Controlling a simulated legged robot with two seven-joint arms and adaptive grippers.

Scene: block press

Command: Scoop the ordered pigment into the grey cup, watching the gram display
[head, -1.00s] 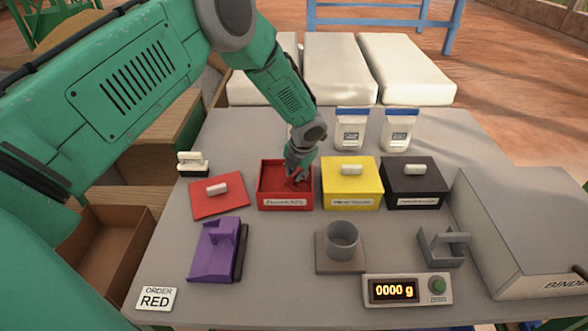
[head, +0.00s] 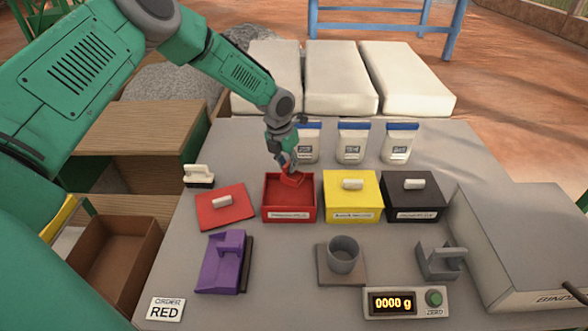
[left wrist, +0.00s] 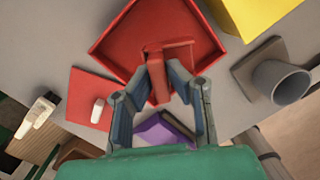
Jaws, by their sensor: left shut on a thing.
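My left gripper (head: 286,167) is shut on a red scoop (head: 294,178) at the back of the open red box (head: 289,216). In the left wrist view the fingers close on the red scoop (left wrist: 159,86), with the box beyond it. I cannot tell whether the scoop holds pigment. The grey cup (head: 343,256) stands upright on the scale's plate, in front of the boxes. The gram display (head: 393,302) reads 0000 g. The order card (head: 165,309) reads RED. My right gripper is not in view.
The red lid (head: 222,207) lies left of the red box. Closed yellow (head: 351,197) and black (head: 412,197) boxes stand to its right. A purple tool (head: 222,262), a grey holder (head: 440,260) and a large grey binder box (head: 520,240) flank the cup. Jars (head: 351,143) stand behind.

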